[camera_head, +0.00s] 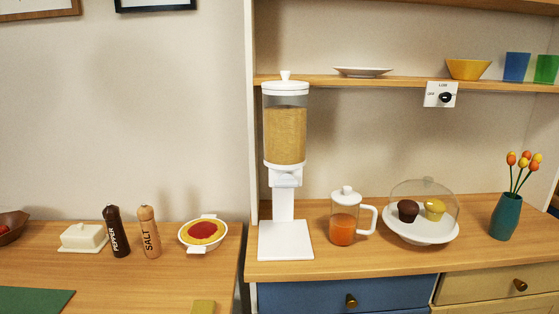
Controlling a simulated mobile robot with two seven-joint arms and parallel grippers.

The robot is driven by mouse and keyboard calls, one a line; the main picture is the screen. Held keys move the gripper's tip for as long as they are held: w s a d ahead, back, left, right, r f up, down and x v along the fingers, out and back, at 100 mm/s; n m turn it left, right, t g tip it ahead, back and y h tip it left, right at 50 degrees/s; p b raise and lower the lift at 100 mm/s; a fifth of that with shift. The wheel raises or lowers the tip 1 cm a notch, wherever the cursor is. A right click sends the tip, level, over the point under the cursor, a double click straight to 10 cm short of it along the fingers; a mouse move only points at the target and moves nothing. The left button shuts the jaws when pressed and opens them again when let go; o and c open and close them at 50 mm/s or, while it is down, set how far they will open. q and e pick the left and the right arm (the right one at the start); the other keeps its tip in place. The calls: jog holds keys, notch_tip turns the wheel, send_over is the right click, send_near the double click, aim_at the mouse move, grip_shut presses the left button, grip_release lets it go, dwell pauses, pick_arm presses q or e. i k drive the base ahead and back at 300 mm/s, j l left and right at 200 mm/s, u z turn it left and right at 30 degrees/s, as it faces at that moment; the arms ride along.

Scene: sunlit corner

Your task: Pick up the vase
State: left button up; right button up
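The vase (505,217) is dark teal and stands upright near the right end of the wooden counter. Several orange and yellow tulips (523,162) on green stems rise out of it. The vase is to the right of the domed cake stand, with a small gap between them. Neither of my grippers shows in the head view.
The cake stand (421,233) holds two muffins under a clear dome. Left of it are a juice pitcher (343,228) and a tall cereal dispenser (286,135). A shelf (400,81) with bowls and cups runs above. The counter's front strip is clear.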

aim_at(505, 218)
jog(key=z, duration=1.35)
jog(key=l+u, duration=0.1)
jog(key=u, duration=0.4)
jog(key=i+l+u, duration=0.1)
jog(key=l+u, duration=0.25)
jog(key=l, duration=0.15)
jog(key=l+u, duration=0.3)
jog(key=l, duration=0.2)
jog(key=l+u, duration=0.2)
jog(key=l, duration=0.85)
